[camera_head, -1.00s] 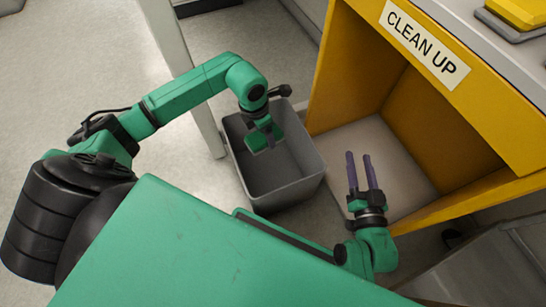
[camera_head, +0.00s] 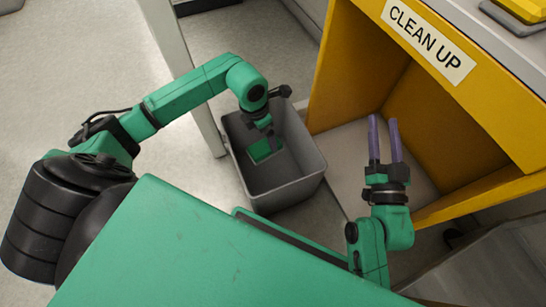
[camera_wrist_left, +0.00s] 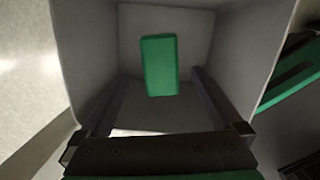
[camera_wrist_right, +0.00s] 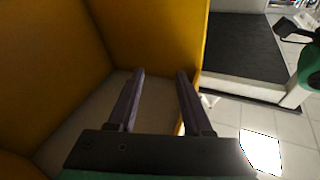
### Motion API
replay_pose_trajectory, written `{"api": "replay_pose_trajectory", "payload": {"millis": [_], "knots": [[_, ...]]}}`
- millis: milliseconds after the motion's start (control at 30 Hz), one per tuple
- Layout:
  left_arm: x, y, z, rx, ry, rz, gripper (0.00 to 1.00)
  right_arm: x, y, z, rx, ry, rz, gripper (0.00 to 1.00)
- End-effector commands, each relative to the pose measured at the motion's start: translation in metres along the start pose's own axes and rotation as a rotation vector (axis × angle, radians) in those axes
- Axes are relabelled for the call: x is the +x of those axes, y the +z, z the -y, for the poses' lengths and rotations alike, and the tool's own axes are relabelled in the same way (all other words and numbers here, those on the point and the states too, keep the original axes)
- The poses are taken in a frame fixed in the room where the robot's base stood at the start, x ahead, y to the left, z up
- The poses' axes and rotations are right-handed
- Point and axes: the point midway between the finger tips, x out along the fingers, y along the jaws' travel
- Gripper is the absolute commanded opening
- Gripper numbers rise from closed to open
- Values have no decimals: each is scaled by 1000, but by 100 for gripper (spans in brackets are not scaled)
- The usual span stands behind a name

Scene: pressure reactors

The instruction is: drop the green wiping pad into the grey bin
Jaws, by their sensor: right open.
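The green wiping pad (camera_head: 262,151) is inside the grey bin (camera_head: 293,188), below my left gripper (camera_head: 271,140). In the left wrist view the pad (camera_wrist_left: 159,66) shows past the fingertips, apart from both fingers, with the bin walls (camera_wrist_left: 82,40) around it. I cannot tell whether it rests on the bin floor. My left gripper (camera_wrist_left: 160,77) is open and empty, pointing down into the bin. My right gripper (camera_head: 382,120) is open and empty in front of the yellow cabinet opening; its spread fingers also show in the right wrist view (camera_wrist_right: 160,74).
The yellow cabinet (camera_head: 435,120) with a "CLEAN UP" label (camera_head: 428,38) stands right of the bin. A pale post (camera_head: 205,125) stands close on the bin's left. Open floor (camera_head: 60,80) lies further left.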

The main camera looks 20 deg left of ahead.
Motion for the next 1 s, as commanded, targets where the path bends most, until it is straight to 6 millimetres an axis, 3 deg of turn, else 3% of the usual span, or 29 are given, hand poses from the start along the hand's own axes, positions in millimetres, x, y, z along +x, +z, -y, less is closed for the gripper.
{"api": "replay_pose_trajectory", "payload": {"millis": [367, 467, 533, 1000], "knots": [[-6, 0, 0, 0, 1, 0, 100, -3, 11, 0, 11, 5, 39, 50], [-11, 0, -1, 0, 2, 0, 100, -14, 30, 0, 33, 16, 98, 50], [-15, 0, -1, 0, 1, 1, 100, -34, 60, 2, 52, 25, 189, 50], [-45, 1, 0, 0, 1, 1, 100, -109, 139, 14, 138, 59, 484, 50]]}}
